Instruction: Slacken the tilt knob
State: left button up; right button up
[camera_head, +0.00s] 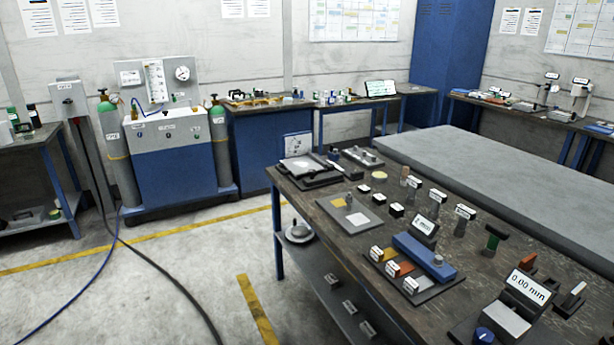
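Neither of my grippers is in view. I cannot pick out a part that is surely the tilt knob. A dark blue round knob (484,336) shows at the bottom edge, beside a device with a "0.00 mm" display (527,288). Small stands that may be microscopes, one grey (545,92) and one pale (580,96), are on the far right bench. Any knobs on them are too small to tell.
A dark workbench (322,215) with several labelled blocks and fixtures fills the lower right. A grey slab (480,165) lies behind it. A gas cabinet (172,165) with cylinders stands at the left wall. Hoses cross the otherwise open floor (190,275) at left.

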aim_at(312, 173)
jog(key=i+j+z, duration=0.1)
jog(key=i+j, duration=0.15)
jog(key=i, duration=0.15)
jog(key=i+j, duration=0.3)
jog(key=i+j+z, duration=0.1)
jog(key=i+j, duration=0.4)
jog(key=i, duration=0.35)
jog(key=i+j+z, duration=0.15)
jog(key=i+j, duration=0.4)
jog(key=i, duration=0.25)
jog(key=i+j+z, duration=0.1)
jog(key=i+j, duration=0.55)
jog(key=i, duration=0.15)
